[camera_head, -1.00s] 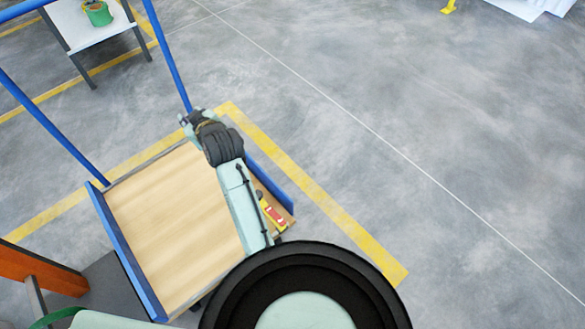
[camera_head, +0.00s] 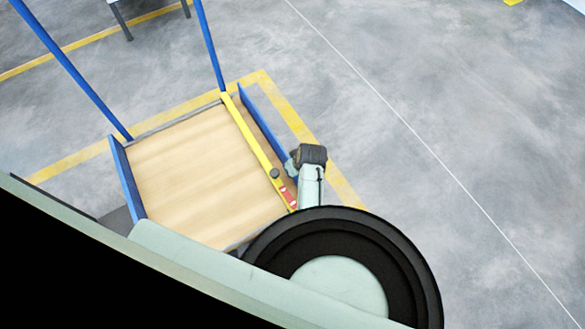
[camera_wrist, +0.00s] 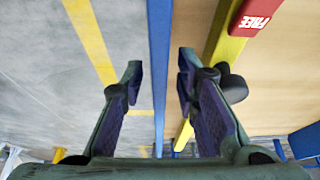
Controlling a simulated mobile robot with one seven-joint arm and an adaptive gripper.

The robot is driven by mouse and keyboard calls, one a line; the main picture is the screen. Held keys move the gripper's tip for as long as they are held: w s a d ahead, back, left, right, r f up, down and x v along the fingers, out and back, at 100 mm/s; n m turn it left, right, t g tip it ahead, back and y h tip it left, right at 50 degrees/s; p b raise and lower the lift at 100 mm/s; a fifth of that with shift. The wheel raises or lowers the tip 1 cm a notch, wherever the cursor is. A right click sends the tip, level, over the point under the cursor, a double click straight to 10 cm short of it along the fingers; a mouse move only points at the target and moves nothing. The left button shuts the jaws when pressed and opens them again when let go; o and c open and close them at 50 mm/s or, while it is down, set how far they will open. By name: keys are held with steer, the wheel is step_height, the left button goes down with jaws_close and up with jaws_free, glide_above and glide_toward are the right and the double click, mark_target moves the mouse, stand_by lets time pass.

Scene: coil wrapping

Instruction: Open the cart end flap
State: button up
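The cart has a wooden bed (camera_head: 195,165) with blue edge panels. A long blue panel (camera_head: 262,122), seemingly the end flap, runs along its right edge. A yellow bar (camera_head: 250,137) with a dark knob (camera_head: 275,174) and a red label lies just inside that panel. My gripper (camera_head: 290,166) is at the near part of the panel, its fingers mostly hidden in the head view. In the wrist view my gripper (camera_wrist: 159,80) is open, with the blue panel edge (camera_wrist: 159,40) between its fingers and gaps on both sides. The right finger is close to the knob (camera_wrist: 232,88).
Blue posts (camera_head: 75,72) rise at the cart's far side. The red label (camera_wrist: 250,18) reads "FREE". Yellow floor lines (camera_head: 290,115) border the cart. Open grey floor (camera_head: 430,120) lies to the right.

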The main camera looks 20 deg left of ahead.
steer(key=shift+x, duration=1.5)
steer(key=shift+c, duration=0.2)
jaws_close()
